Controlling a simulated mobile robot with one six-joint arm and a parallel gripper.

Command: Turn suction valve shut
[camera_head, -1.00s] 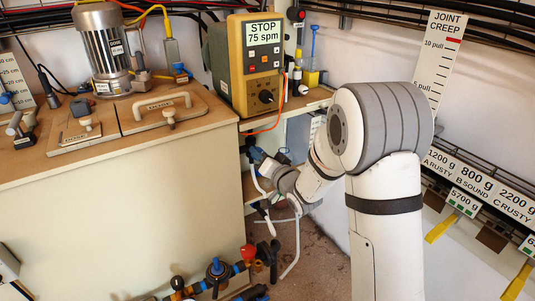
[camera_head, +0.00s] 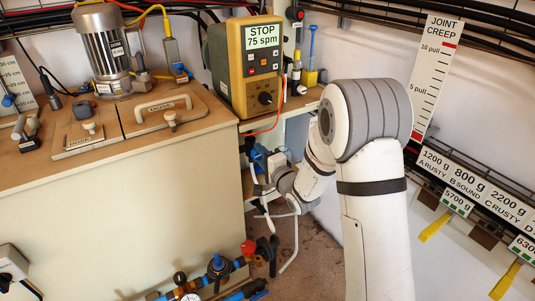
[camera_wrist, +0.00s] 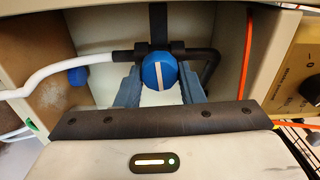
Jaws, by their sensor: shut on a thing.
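The suction valve has a round blue knob (camera_wrist: 159,71) with a white stripe, on a black pipe fitting (camera_wrist: 128,56) in the wrist view. The stripe stands nearly upright, leaning slightly, across the line of the pipe. A white hose (camera_wrist: 60,70) joins the fitting from the left. My gripper (camera_wrist: 160,88) is shut on the blue knob, one blue finger on each side.
The dosing pump (camera_head: 245,65) reads STOP, 75 spm, above my gripper. The pale tank (camera_head: 130,215) stands close on the left. An orange cable (camera_wrist: 249,55) hangs right of the knob. Other valves (camera_head: 217,265) sit low in front.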

